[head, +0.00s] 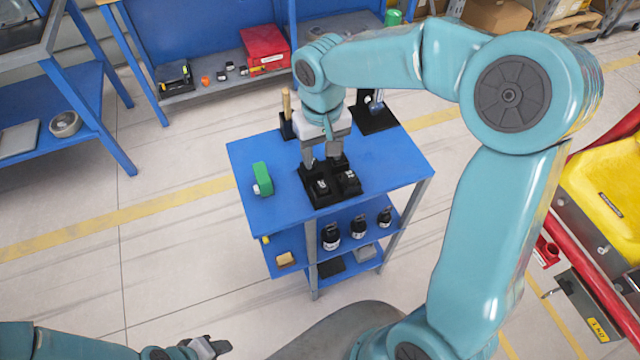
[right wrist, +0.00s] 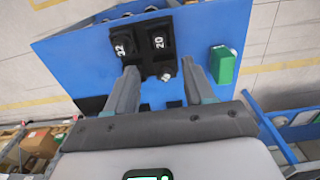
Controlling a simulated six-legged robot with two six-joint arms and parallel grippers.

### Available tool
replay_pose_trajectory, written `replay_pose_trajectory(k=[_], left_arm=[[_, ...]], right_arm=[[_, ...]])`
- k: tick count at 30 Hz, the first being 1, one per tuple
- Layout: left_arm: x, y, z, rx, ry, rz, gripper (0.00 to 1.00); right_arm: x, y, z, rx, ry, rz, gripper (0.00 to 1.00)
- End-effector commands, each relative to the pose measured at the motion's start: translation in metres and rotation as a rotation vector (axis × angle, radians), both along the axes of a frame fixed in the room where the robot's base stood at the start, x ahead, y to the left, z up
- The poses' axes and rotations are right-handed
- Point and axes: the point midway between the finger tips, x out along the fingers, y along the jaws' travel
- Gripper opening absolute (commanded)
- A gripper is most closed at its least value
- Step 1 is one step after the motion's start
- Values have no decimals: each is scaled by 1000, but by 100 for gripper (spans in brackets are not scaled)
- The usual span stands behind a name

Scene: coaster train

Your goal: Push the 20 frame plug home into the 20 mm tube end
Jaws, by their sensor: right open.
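A black block marked 20 (right wrist: 159,42) sits in a black holder (right wrist: 150,68) on the blue cart top, beside a black block marked 22 (right wrist: 122,46). The holder also shows in the head view (head: 318,199). A small pale piece (right wrist: 166,75) stands at the holder's near edge; I cannot tell whether it is the plug. My right gripper (head: 321,158) points down over the holder. In the right wrist view its open fingers (right wrist: 162,78) are on either side of the pale piece, with nothing gripped. My left gripper (head: 212,347) is low at the left. I cannot identify the 20 mm tube end.
A green item (head: 262,178) stands on the cart's left side (head: 245,150). A wooden-handled tool (head: 287,110) and a black stand (head: 376,115) are at the cart's back. Dark bottles (head: 358,226) stand on its lower shelf. A yellow and red vehicle (head: 610,185) is at right.

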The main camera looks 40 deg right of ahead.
Motion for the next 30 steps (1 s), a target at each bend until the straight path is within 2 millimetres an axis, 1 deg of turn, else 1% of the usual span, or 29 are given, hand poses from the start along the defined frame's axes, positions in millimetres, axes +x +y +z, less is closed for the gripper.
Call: replay_pose_trajectory(k=[1, 4, 6, 13, 17, 19, 21, 23, 29, 30], left_arm=[[0, 0, 1, 0, 0, 0, 43], [0, 0, 2, 0, 0, 0, 43], [0, 0, 2, 0, 0, 0, 43], [0, 0, 6, 0, 0, 0, 43], [0, 0, 14, 0, 0, 0, 43], [0, 0, 13, 0, 0, 0, 43], [0, 0, 14, 0, 0, 0, 43], [0, 0, 14, 0, 0, 0, 43], [0, 0, 13, 0, 0, 0, 43], [0, 0, 13, 0, 0, 0, 43]], right_arm=[[-1, 0, -13, 0, 7, 0, 53], [-2, -1, -32, 0, 6, 0, 53], [-1, -1, -42, 1, 3, 0, 53], [0, -2, -60, 1, 4, 1, 53], [2, -2, -82, 2, 5, 1, 53], [2, -2, -93, 2, 4, 1, 53], [3, -2, -100, 2, 3, 1, 53], [4, -1, -103, 2, 1, 0, 53], [4, -1, -104, 2, 0, 0, 53], [4, -1, -104, 2, 0, 0, 43]])
